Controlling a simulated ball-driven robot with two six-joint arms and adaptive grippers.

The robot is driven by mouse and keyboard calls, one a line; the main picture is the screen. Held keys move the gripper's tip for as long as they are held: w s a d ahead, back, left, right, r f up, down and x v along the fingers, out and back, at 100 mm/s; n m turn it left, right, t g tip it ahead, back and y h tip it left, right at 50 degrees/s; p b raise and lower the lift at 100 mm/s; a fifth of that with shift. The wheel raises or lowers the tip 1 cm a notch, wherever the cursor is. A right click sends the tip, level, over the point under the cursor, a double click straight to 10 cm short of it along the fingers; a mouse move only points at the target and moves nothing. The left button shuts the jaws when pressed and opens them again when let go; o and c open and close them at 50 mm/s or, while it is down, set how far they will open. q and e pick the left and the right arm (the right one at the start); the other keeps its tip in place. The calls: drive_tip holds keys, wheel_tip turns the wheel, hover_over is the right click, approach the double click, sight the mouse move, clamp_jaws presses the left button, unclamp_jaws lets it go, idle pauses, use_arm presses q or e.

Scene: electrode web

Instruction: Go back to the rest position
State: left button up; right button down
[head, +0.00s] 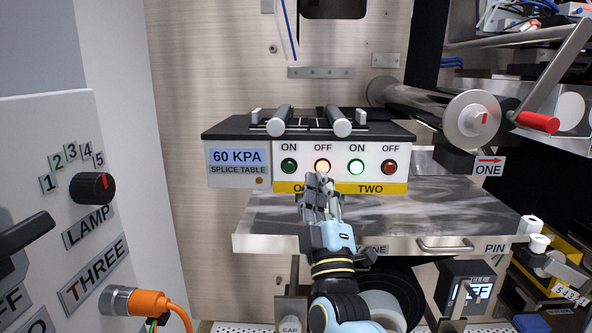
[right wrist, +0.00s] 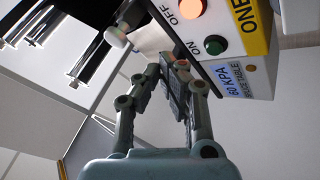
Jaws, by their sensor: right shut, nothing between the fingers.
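My right gripper (head: 320,185) is shut and empty in front of the splice table box (head: 238,180), with its fingertips pointing up just below the lit orange OFF button (head: 322,166). It hides part of the yellow label strip. In the right wrist view my right gripper (right wrist: 172,70) has its fingers together near the box, with the OFF button (right wrist: 191,8) and the dark green ON button (right wrist: 215,45) beyond. I cannot tell whether the fingers touch the box. My left gripper is not in view.
On the box, section TWO has a lit green ON button (head: 356,166) and a dark red OFF button (head: 389,167). A metal shelf (head: 270,220) lies below. A grey panel (head: 120,240) with a lamp knob (head: 92,188) and an orange plug (head: 145,302) stands left. A red-handled crank (head: 537,122) sits right.

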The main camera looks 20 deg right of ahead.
drive_tip(key=s+f+n+g+y+b, duration=0.15)
drive_tip(key=s+f+g+b, duration=0.35)
drive_tip(key=f, duration=1.3)
drive_tip(key=s+d+f+g+y+b, duration=0.1)
drive_tip(key=s+f+g+y+b, duration=0.35)
drive_tip(key=f, duration=1.45)
drive_tip(key=s+f+n+g+y+b, duration=0.1)
drive_tip(key=s+f+b, duration=0.6)
drive_tip(key=f, duration=1.1)
drive_tip(key=s+d+f+m+g+b, duration=0.2)
drive_tip(key=s+f+m+g, duration=0.3)
drive_tip(key=s+f, duration=1.2)
drive_tip(key=s+d+f+m+g, duration=0.1)
drive_tip(key=s+f+m+g, duration=0.1)
drive_tip(key=s, duration=0.7)
drive_tip(key=s+d+f+m+g+b, duration=0.1)
drive_tip(key=s+f+m+g, duration=0.2)
drive_tip(key=s+g, duration=0.3)
drive_tip(key=s+f, duration=0.1)
drive_tip(key=s, duration=0.3)
drive_tip(key=shift+f, duration=0.2)
